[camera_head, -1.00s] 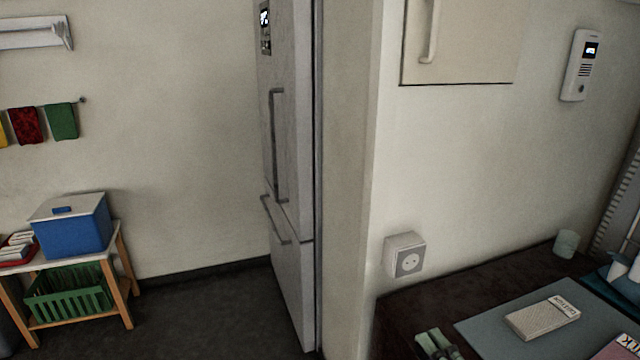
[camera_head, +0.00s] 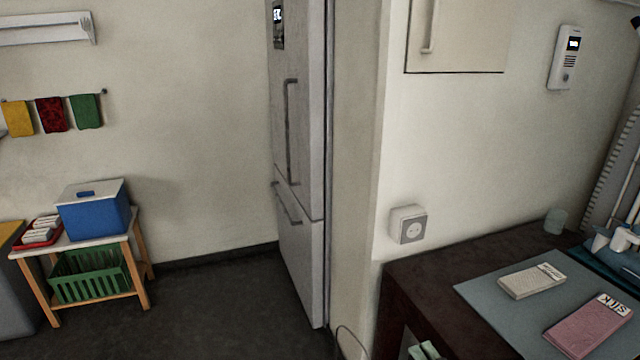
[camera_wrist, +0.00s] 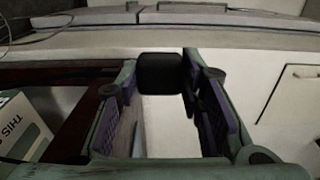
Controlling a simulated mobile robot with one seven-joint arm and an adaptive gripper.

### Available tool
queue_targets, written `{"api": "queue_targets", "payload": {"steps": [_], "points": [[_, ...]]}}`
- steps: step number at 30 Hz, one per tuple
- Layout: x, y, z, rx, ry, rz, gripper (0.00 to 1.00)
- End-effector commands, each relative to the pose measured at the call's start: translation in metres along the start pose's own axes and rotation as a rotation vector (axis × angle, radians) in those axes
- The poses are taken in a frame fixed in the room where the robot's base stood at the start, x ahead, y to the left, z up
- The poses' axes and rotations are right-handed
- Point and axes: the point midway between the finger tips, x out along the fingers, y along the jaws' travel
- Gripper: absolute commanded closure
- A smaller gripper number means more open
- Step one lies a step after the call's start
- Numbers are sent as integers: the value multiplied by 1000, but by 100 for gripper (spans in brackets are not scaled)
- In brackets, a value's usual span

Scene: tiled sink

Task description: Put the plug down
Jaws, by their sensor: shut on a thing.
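The plug (camera_wrist: 160,72) is a black block with rounded corners, held between the fingertips of my gripper (camera_wrist: 160,88) in the wrist view. My gripper is shut on it. In the head view only a pale green part of my gripper (camera_head: 424,351) shows at the bottom edge, and the plug is out of sight there. A thin dark cable (camera_head: 350,338) loops beside it at the bottom. The grey wall socket (camera_head: 407,224) has nothing plugged into it.
A dark counter (camera_head: 440,262) at the right bears a grey mat (camera_head: 480,293), a pale box (camera_head: 532,281), a pink box (camera_head: 588,326) and a cup (camera_head: 556,221). A fridge (camera_head: 298,150) stands in the middle. A small wooden table (camera_head: 141,268) is at the left. The floor between is clear.

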Motion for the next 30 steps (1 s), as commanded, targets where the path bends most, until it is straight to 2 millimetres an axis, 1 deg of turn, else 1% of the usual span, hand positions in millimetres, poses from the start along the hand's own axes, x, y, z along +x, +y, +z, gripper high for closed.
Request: {"api": "queue_targets", "payload": {"steps": [1, 2, 3, 5, 6, 8, 9, 11, 12, 14, 15, 18, 21, 24, 27, 30], "points": [[3, 25, 1, 11, 9, 3, 100], [5, 38, 1, 12, 18, 3, 100], [8, 57, 3, 13, 29, 3, 100], [14, 87, 8, 15, 52, 3, 100], [18, 109, 12, 17, 71, 4, 100], [24, 143, 21, 19, 104, 4, 100], [29, 166, 29, 20, 127, 4, 100], [37, 198, 42, 21, 163, 4, 100], [42, 219, 52, 22, 187, 4, 100], [51, 249, 69, 21, 222, 4, 100], [57, 267, 81, 22, 244, 3, 100], [72, 305, 111, 20, 288, 3, 100], [85, 331, 137, 16, 318, 2, 100], [96, 347, 157, 10, 334, 1, 100], [102, 355, 168, 5, 340, 0, 100], [104, 358, 172, 1, 344, 0, 100]]}}
